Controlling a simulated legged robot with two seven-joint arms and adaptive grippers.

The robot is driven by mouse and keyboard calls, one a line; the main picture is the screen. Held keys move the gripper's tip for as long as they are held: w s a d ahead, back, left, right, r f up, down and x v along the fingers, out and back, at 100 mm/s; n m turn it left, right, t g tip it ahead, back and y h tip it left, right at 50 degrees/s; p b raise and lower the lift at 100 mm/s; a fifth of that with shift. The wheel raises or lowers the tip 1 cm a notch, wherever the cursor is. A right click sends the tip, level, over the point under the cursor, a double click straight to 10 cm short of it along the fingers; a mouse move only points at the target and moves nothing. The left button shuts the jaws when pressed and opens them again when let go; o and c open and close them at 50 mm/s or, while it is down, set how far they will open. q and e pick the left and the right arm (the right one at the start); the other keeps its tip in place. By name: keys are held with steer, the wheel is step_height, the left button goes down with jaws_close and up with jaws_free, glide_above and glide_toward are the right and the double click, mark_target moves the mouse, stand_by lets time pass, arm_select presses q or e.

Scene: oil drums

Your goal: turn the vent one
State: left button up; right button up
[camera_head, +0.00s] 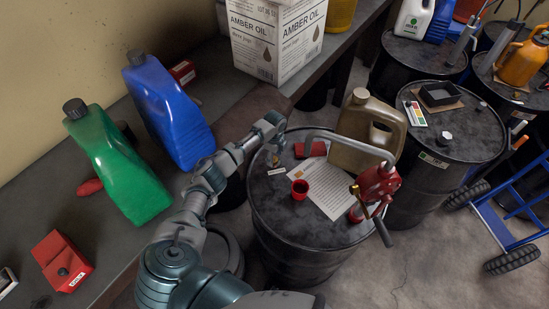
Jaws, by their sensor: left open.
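A black drum (262,222) stands in the middle, on the floor beside the bench. My left gripper (273,157) is open above the back left part of its lid, pointing down. Its fingers are small in the picture, and I cannot tell whether they touch anything. No vent can be made out clearly; the lid under the gripper is partly hidden. A small white label (277,171) lies on the lid just in front of the gripper. My right gripper is not in view.
On the lid are a red cup (300,189), a paper sheet (330,187), a red hand pump (377,184) with a grey pipe, and a tan jug (366,135). The bench (40,205) holds a green jug (115,165) and a blue jug (168,110). More drums stand right.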

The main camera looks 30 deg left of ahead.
mark_target(274, 158)
arm_select(q)
step_height(274, 158, up, 11)
steer(key=shift+f, duration=0.2)
steer(key=shift+w+a, duration=0.1)
stand_by(0.4)
